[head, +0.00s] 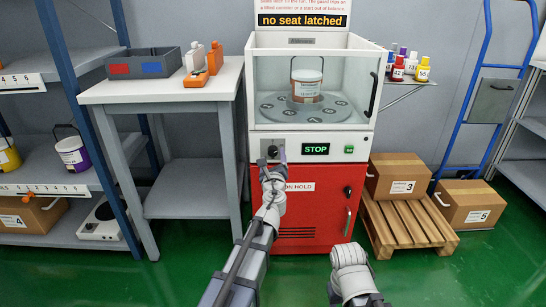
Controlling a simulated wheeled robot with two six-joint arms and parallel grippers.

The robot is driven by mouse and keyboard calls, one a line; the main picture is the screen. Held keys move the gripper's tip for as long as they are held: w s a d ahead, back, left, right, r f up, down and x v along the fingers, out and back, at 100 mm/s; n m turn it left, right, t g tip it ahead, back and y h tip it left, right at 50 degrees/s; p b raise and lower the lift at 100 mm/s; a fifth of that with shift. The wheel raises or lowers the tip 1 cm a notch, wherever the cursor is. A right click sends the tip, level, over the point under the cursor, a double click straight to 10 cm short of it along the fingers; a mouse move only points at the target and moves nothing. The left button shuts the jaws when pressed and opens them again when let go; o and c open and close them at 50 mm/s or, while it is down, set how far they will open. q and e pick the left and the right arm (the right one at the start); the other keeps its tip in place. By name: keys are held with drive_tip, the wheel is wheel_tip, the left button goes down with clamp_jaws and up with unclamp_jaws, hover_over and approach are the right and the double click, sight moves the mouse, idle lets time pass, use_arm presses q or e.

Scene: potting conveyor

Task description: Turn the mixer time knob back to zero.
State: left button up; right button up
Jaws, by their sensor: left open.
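The mixer (311,120) is a white cabinet with a glass-fronted chamber on a red base. Its small dark time knob (272,151) is at the left of the control strip, beside a green-lit STOP display (315,149). My left gripper (272,160) is open, right in front of and just below the knob. I cannot tell whether its fingers touch the knob, and the knob's pointer and scale are too small to read. Part of my right arm shows at the bottom, but its gripper is not visible.
A labelled pail (306,87) stands on the chamber's turntable (272,113). A sign above reads "no seat latched". A grey side table (165,92) with orange and white items is at the left. Boxes sit on and beside a pallet (408,229) at the right. Green floor is clear in front.

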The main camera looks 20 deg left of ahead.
use_arm(q)
drive_tip(key=shift+x, duration=0.85)
drive_tip(key=shift+c, duration=0.2)
clamp_jaws()
